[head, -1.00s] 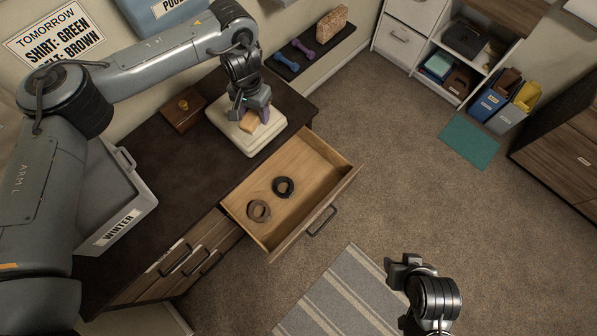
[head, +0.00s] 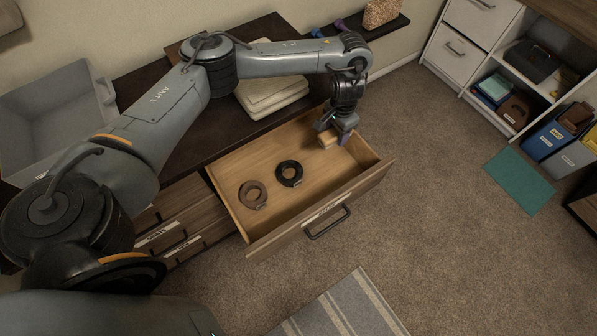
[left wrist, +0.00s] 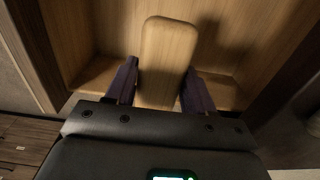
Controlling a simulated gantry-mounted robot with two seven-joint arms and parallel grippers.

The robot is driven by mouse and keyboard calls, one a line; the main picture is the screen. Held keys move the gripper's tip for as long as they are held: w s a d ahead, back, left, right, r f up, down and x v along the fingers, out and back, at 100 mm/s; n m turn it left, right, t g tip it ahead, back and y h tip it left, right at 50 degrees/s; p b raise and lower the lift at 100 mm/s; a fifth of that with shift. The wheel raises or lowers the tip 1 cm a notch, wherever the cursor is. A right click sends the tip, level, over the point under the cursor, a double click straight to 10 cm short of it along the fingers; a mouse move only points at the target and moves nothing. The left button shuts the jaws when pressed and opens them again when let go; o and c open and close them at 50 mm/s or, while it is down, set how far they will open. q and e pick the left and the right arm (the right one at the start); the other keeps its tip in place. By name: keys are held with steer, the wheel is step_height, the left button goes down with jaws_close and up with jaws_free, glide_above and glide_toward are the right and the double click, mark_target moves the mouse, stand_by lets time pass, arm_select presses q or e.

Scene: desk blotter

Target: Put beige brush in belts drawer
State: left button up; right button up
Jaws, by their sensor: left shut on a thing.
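The beige brush (head: 328,139) is between the fingers of my left gripper (head: 338,135), which is shut on it. In the left wrist view the brush (left wrist: 167,60) shows as a pale wooden block between the two dark fingers (left wrist: 158,88). The open drawer (head: 230,203) holds a brown coiled belt (head: 252,195) and a black coiled belt (head: 289,173). My left gripper and the brush are over the drawer's far right part, at or inside its rim. I cannot tell whether the brush touches the drawer floor. My right gripper is out of view.
A cream folded cloth or pad (head: 272,95) lies on the dark desk behind the drawer. Closed drawers (head: 172,228) are to the left. A grey bin (head: 60,115) stands at the far left. Carpet (head: 440,200) is clear to the right.

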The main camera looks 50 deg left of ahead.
mark_target(332, 137)
arm_select(q)
steer(key=f+b, duration=0.1)
steer(key=f, duration=0.2)
steer(key=f+b, duration=0.2)
steer(key=f, duration=0.1)
steer(key=f+b, duration=0.2)
steer(key=f, duration=0.1)
steer(key=shift+s+a, duration=0.3)
steer(key=shift+s, duration=0.1)
steer(key=shift+f+b, duration=1.8)
steer(key=shift+f, duration=0.5)
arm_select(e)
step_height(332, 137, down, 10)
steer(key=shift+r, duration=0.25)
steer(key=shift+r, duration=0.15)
arm_select(q)
steer(key=o, duration=1)
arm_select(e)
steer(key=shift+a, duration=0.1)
arm_select(q)
step_height(332, 137, up, 11)
steer(key=p, duration=0.7)
steer(key=shift+f, duration=0.2)
steer(key=shift+r+p, duration=0.7)
steer(key=shift+r, duration=0.1)
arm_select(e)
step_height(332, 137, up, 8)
